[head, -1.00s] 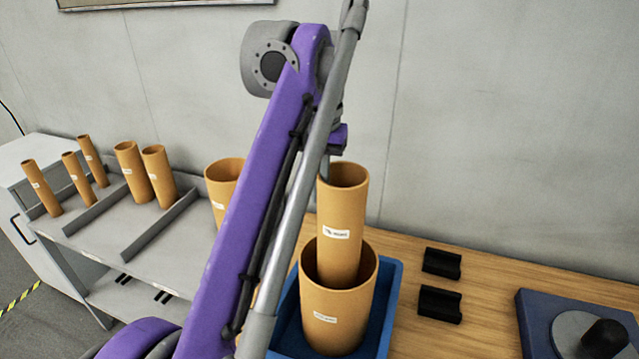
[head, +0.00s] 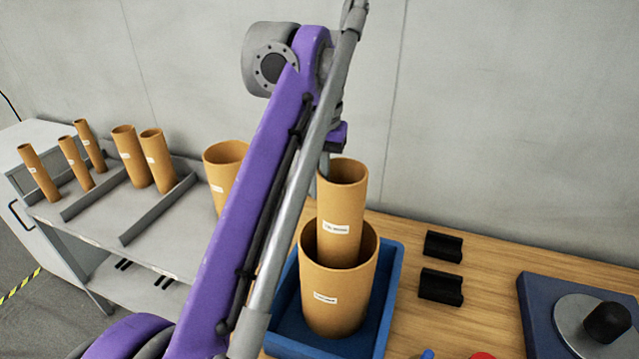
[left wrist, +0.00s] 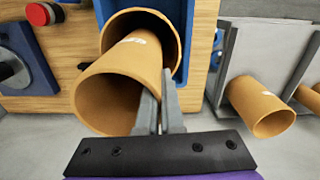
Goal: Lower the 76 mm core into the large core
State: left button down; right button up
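The 76 mm core (head: 341,205), a tan labelled cardboard tube, stands upright with its lower part inside the wider large core (head: 333,300). Its upper part sticks out above the large core's rim. The large core stands upright in a blue tray (head: 380,315). My left gripper (head: 325,172) is at the 76 mm core's top rim, partly hidden by my arm. In the left wrist view, its two fingers (left wrist: 160,112) straddle the wall of the 76 mm core (left wrist: 112,95), whose lower end is hidden in the large core (left wrist: 172,30). My right gripper is not in view.
Several tan tubes (head: 131,157) stand on a grey rack (head: 150,215) at left; another wide tube (head: 222,165) is partly behind my arm. Two black cradles (head: 441,286) and a blue base with a grey disc and black knob (head: 607,322) are on the wooden table at right.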

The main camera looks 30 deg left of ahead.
pick_arm(q)
jog(key=c, duration=1)
grip_release()
